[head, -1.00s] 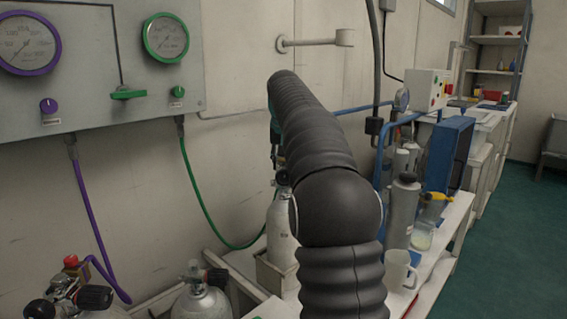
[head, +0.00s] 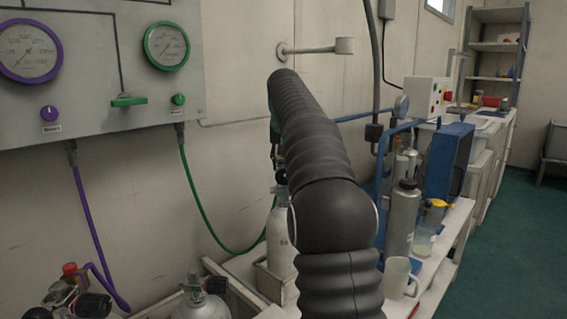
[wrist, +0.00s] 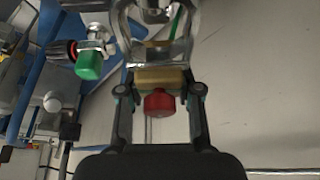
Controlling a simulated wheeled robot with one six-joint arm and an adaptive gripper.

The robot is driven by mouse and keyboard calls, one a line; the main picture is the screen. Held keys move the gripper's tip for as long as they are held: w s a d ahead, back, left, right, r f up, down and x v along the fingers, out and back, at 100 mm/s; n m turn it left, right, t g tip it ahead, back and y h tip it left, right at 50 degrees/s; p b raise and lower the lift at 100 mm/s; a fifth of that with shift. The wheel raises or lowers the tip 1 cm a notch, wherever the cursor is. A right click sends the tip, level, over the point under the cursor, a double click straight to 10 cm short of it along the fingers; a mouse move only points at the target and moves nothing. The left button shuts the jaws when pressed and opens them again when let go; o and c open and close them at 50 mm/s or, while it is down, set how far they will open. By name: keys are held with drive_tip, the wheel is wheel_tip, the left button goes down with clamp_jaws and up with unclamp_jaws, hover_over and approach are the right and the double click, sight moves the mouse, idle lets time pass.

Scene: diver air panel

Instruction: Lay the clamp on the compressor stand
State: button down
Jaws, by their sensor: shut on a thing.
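The clamp shows in the wrist view as a silver metal yoke (wrist: 155,48) with a tan-gold block and a red knob (wrist: 159,102). My gripper (wrist: 161,88) is shut on the clamp, one finger on each side of the block. In the head view my black arm hides the gripper and the clamp. I take the blue tubular frame (head: 383,150) beside the blue box (head: 447,160) for the compressor stand, but cannot be sure. Blue framing also shows at the left of the wrist view (wrist: 62,80).
A green-capped valve with a black knob (wrist: 90,62) is close left of the clamp. A white-grey cylinder (head: 280,240) stands left of my arm. A grey bottle (head: 403,222), a beaker (head: 423,242) and a mug (head: 397,279) stand on the right bench. A gauge panel (head: 95,85) hangs left.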

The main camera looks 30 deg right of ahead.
drive_tip(key=shift+r, duration=0.15)
drive_tip(key=shift+w+r, duration=0.1)
drive_tip(key=shift+r, duration=2.8)
